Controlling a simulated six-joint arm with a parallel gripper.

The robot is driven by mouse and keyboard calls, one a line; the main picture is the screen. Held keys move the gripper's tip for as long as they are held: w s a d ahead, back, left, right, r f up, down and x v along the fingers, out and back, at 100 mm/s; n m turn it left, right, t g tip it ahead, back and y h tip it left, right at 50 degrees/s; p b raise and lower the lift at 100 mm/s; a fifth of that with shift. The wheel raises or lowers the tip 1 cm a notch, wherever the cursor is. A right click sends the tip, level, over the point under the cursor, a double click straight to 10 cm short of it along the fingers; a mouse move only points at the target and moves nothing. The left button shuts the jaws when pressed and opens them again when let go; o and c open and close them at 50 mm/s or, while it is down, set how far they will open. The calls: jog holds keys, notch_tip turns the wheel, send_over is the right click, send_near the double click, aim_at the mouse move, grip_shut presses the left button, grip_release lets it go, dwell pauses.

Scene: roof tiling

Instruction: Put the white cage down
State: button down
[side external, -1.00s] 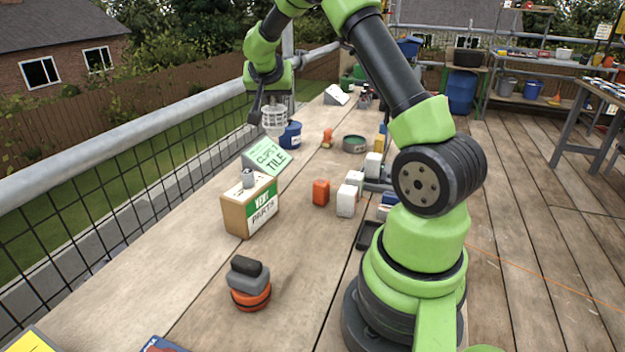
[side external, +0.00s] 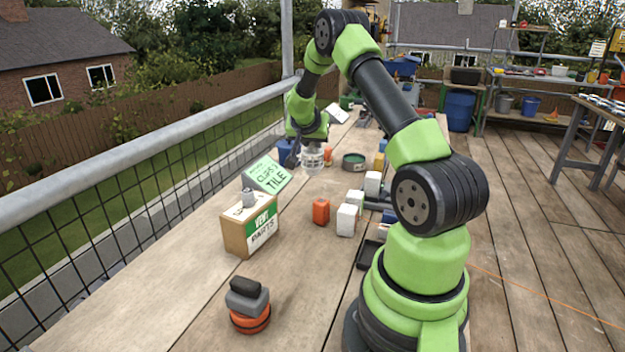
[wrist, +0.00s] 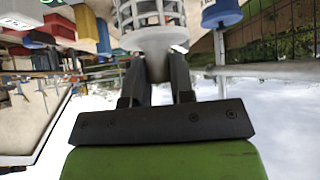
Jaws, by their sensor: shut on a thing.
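The white cage (side external: 313,162) is a small barred cylinder in the side view, below my wrist and above or at the wooden bench top. I cannot tell whether its base touches the bench. My gripper (wrist: 163,60) is shut on it; the two dark fingers close on its pale grey end in the wrist view. The cage's bars (wrist: 148,14) show at the top of that view, cut off by the frame edge. In the side view the fingers are mostly hidden by the arm and cage.
A green clips-and-tile sign (side external: 268,174) and a vent parts box (side external: 250,225) stand nearer the camera. A blue tin (side external: 284,148) stands behind and left of the cage. A dark green round tin (side external: 354,161) is to its right. Bench in front of the cage is clear.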

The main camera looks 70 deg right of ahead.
aim_at(313, 165)
notch_tip(313, 165, down, 7)
jog(key=shift+f, duration=0.15)
jog(key=shift+f, duration=0.15)
jog(key=c, duration=1)
grip_release()
